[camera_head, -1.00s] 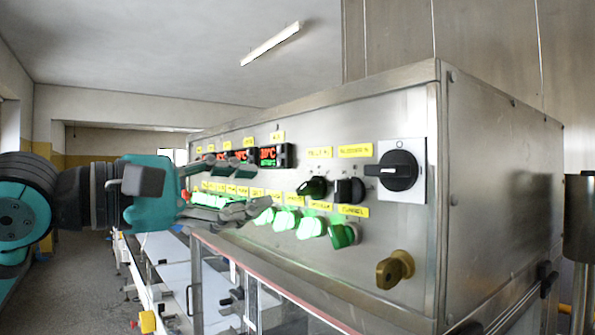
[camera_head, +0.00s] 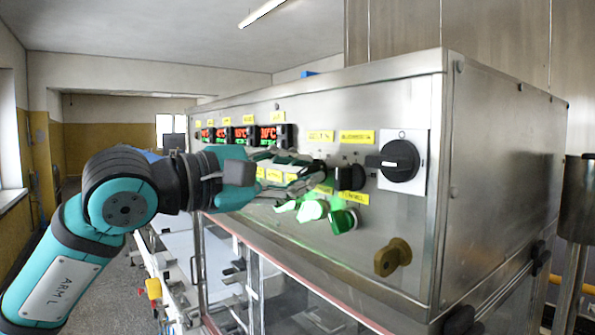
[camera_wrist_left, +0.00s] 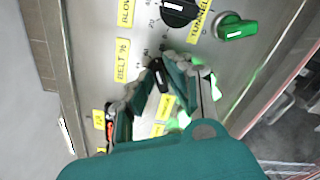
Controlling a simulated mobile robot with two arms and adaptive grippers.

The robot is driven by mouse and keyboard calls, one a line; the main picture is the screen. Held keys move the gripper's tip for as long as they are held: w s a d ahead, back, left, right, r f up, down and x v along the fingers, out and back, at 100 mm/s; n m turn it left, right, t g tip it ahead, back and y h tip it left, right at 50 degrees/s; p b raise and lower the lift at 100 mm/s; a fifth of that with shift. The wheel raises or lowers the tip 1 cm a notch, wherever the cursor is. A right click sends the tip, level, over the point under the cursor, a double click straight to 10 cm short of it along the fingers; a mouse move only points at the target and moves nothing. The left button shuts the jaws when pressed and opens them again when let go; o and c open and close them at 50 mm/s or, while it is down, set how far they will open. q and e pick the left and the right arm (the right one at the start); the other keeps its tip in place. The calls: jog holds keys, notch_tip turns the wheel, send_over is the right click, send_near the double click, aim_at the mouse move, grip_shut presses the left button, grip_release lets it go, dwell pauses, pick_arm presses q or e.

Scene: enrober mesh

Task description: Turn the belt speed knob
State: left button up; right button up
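The belt speed knob (camera_wrist_left: 158,76), black with a white mark, is beside the yellow "BELT %" label (camera_wrist_left: 122,60) on the steel control panel (camera_head: 335,260). In the head view my left gripper (camera_head: 312,172) covers this knob. Whether the fingers touch the knob cannot be told. My right gripper is not in view.
A black blower knob (camera_head: 350,178) is just right of the fingers. Green lit knobs (camera_head: 343,220) sit below, a large black rotary switch (camera_head: 399,160) and a brass-coloured knob (camera_head: 392,257) to the right. Red displays (camera_head: 268,137) are at upper left.

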pick_arm(q)
grip_shut()
jog(key=n+b, duration=0.2)
jog(key=b, duration=0.1)
jog(key=shift+f, duration=0.2)
jog(key=n+b, duration=0.3)
jog(key=shift+r, duration=0.1)
jog(key=shift+w+r+n+b, duration=0.15)
jog(key=shift+n+b, duration=0.6)
jog(key=shift+n, duration=0.65)
jog(key=shift+o, duration=2.4)
grip_release()
jog(key=shift+a+r, duration=0.1)
